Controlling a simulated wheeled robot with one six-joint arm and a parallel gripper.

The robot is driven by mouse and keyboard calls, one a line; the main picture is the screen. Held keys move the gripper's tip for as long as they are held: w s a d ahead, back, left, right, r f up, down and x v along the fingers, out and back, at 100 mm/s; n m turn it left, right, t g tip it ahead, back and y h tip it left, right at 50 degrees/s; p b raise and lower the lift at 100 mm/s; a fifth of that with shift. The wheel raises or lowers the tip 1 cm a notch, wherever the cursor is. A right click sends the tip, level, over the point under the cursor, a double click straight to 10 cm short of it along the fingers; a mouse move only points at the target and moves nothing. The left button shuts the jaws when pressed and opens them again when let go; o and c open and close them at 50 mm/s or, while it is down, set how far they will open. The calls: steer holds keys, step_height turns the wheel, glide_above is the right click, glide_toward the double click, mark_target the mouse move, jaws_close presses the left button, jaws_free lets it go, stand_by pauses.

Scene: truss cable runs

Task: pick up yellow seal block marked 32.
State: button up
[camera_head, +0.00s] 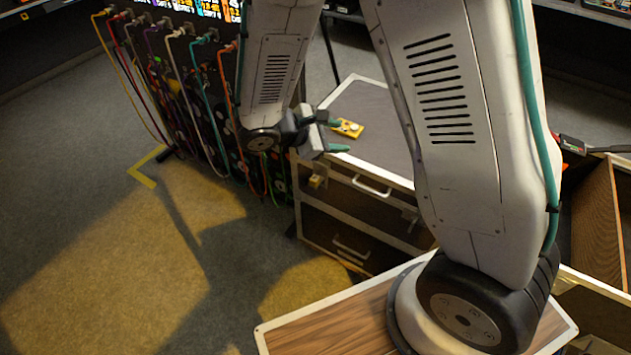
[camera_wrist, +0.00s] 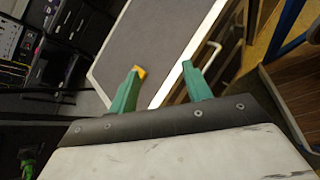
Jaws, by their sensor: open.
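A yellow block (camera_head: 350,128) with pale round spots lies on the grey top of a drawer cabinet (camera_head: 378,110); its marking is too small to read. My gripper (camera_head: 337,137) is open, its green fingers just in front of the block at the cabinet's near left edge. In the wrist view the two green fingertips (camera_wrist: 160,68) stand apart with nothing between them. A bit of the yellow block (camera_wrist: 140,71) shows at the tip of the left finger, and the rest is hidden behind that finger. I cannot tell whether they touch.
The cabinet's grey top (camera_wrist: 150,40) is otherwise clear. Its front has drawers with handles (camera_head: 371,187). A panel with several colored hanging cables (camera_head: 180,90) stands at left. A wooden open box (camera_head: 598,215) is at right. The floor (camera_head: 120,240) is free at left.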

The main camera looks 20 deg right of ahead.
steer(key=w+a+f+n+t, duration=0.2)
steer(key=a+f+n, duration=0.1)
steer(key=f, duration=0.3)
steer(key=w+a+f+n+t, duration=0.1)
steer(key=a+f+n+t, duration=0.15)
steer(key=f, duration=0.35)
steer(key=n+t+y, duration=0.1)
steer(key=n+t, duration=0.1)
steer(key=n, duration=0.3)
glide_toward(312, 181)
steer(key=w+d, duration=0.1)
steer(key=d, duration=0.1)
steer(key=x, duration=0.4)
steer(key=f+x, duration=0.1)
steer(key=x, duration=0.3)
steer(key=shift+a, duration=0.2)
steer(key=c, duration=1)
steer(key=shift+c, duration=0.3)
